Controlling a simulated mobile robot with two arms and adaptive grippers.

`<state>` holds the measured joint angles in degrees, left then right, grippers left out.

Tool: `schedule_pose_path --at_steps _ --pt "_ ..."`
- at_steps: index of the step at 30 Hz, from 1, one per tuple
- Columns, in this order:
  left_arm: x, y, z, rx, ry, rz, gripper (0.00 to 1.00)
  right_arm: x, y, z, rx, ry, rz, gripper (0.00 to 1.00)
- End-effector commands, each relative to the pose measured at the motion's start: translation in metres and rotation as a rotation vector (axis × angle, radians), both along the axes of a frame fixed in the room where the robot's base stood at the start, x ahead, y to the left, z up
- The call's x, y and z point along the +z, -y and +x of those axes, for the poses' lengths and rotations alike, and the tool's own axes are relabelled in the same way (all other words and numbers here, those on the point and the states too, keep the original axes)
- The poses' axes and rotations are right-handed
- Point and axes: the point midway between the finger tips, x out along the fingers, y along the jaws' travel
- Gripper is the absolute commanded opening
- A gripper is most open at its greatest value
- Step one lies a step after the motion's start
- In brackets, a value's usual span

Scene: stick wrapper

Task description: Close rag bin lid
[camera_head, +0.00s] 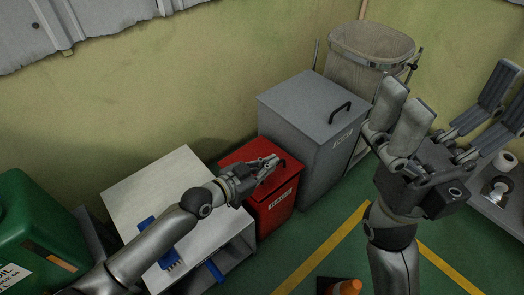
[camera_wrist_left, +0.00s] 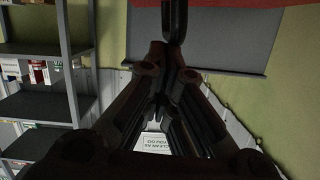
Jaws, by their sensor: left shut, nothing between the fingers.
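The red rag bin (camera_head: 270,208) stands on the floor between a white cabinet and a larger grey bin, with a pale label on its front. Its red lid (camera_head: 235,158) lies across the top and looks down or nearly down; my gripper covers part of it, so I cannot tell whether a gap is left. A dark handle (camera_head: 284,164) shows beside the fingers. My left gripper (camera_head: 269,166) is shut and empty, just over the lid; contact is unclear. In the left wrist view, red shows along the top edge. My right gripper (camera_head: 446,105) is open and empty, raised at the right.
The grey bin (camera_head: 315,120) with a black handle stands right of the red bin. The white cabinet (camera_head: 150,185) holds a blue brush (camera_head: 160,242) under my left arm. A green container (camera_head: 35,235) is far left, and an orange cone (camera_head: 345,287) stands on the floor in front.

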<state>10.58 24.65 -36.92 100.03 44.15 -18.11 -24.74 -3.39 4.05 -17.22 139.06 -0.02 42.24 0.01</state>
Motion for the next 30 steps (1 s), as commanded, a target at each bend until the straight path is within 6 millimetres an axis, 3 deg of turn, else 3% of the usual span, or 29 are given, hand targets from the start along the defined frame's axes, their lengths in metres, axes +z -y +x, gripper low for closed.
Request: schedule_pose_path --at_steps 10,30 --pt "-0.021 0.006 -0.007 0.001 -0.006 -0.002 0.0 -0.001 0.0 0.001 0.0 -0.004 -0.002 1.0" --pt "-0.018 0.007 -0.007 0.0 -0.008 -0.002 0.0 0.004 0.0 0.0 0.0 0.001 -0.002 1.0"
